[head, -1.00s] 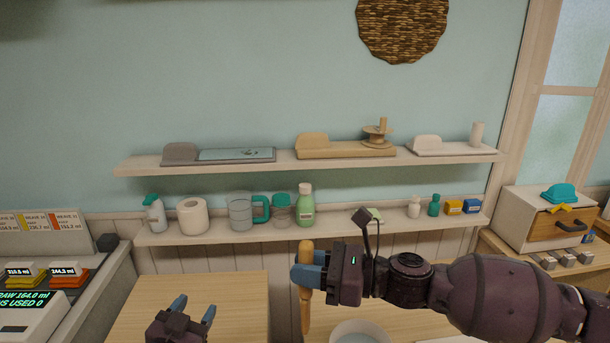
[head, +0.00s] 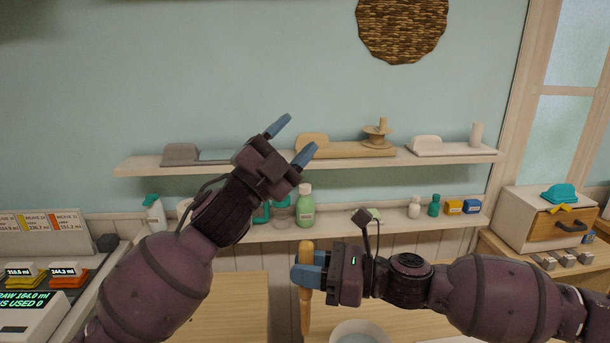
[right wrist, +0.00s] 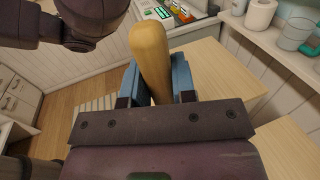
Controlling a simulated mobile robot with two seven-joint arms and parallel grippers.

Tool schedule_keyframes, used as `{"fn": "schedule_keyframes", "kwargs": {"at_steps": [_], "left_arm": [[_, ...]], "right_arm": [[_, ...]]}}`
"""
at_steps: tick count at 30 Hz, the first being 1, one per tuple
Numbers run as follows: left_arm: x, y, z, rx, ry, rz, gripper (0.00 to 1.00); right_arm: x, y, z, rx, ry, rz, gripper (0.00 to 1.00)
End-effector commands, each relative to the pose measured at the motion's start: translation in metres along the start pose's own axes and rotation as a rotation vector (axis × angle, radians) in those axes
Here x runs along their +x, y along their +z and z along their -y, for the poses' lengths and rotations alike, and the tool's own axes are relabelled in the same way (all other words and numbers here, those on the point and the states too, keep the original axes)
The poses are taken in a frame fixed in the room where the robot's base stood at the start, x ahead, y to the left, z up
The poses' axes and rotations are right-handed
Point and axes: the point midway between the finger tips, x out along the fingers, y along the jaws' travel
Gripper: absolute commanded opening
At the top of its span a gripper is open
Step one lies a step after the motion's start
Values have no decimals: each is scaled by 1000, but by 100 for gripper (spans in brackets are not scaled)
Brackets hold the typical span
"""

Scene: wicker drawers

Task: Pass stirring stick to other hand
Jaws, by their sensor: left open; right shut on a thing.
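The wooden stirring stick (head: 305,290) stands upright in my right gripper (head: 307,271), low in the middle of the head view. My right gripper is shut on it below its rounded top end. The right wrist view shows the stick (right wrist: 151,60) between the two blue fingers. My left gripper (head: 297,138) is open and empty. It is raised well above the stick and a little left of it, with its fingers pointing up and right in front of the upper shelf. The stick's lower end runs near the bottom edge of the head view.
A pale bowl (head: 361,333) stands on the wooden table right of the stick. Two wall shelves behind hold bottles, including a green bottle (head: 306,207), and trays. A scale station (head: 35,312) is at the left, a small drawer unit (head: 530,228) at the right.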

Motion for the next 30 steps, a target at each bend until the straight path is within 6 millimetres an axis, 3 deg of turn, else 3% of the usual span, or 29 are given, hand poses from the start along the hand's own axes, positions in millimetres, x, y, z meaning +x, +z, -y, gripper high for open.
{"fn": "schedule_keyframes", "kwargs": {"at_steps": [6, 15, 24, 30], "left_arm": [[46, -66, 11, 211, 37, -251, 55], [79, -152, 6, 532, 107, -617, 55], [83, -213, -19, 903, 230, -1016, 55], [71, -223, -42, 1184, 382, -1313, 55]], "right_arm": [[0, 0, 0, 0, 0, 0, 2], [0, 0, 0, 0, 0, 0, 2], [0, 0, 0, 0, 0, 0, 2], [0, 0, 0, 0, 0, 0, 2]]}}
